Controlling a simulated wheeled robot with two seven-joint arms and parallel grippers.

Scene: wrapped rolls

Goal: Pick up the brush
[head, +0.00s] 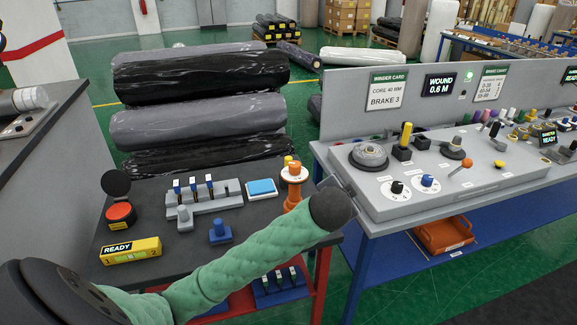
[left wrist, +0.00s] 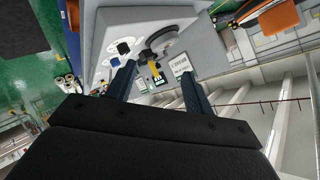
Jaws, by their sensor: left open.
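I cannot make out a brush in either view. My left gripper (left wrist: 158,71) shows in the left wrist view with its two dark fingers apart and nothing held between them. Beyond the fingers is the grey control panel, with a yellow-handled lever showing between them. My right gripper is in neither view.
The dark bench (head: 150,205) holds a red button (head: 120,213), a yellow READY box (head: 130,251), a lever block, a blue-topped pad (head: 262,188) and an orange spool (head: 294,180). The grey panel (head: 455,195) carries knobs and levers. An orange bin (head: 444,235) sits below. Wrapped rolls (head: 200,85) lie behind.

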